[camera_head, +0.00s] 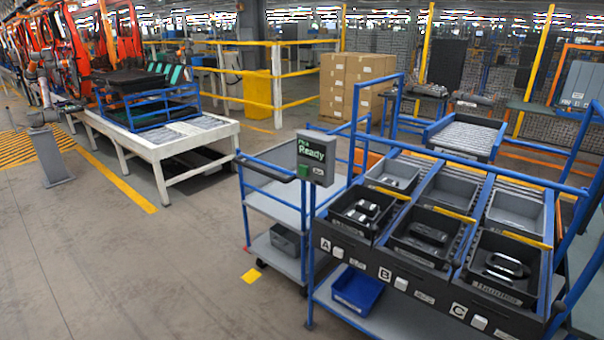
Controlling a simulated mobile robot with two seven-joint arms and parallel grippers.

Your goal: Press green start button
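A small grey control box (316,160) is mounted on a blue post at the left end of the blue picking rack, left of the picture's middle to right. Its dark screen (315,148) shows a green line of text above the word "Ready". A small green patch (303,171), which looks like the button, sits low on the left of the box's front face. A pale label is at the lower right of the box. Neither of my grippers is in view, and nothing covers the box.
The rack (370,262) holds several dark and grey bins marked A, B and C. A grey-shelved blue cart (275,208) with a black handle stands just left of the box. A white conveyor table (165,142) is farther back left. The floor at front left is clear.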

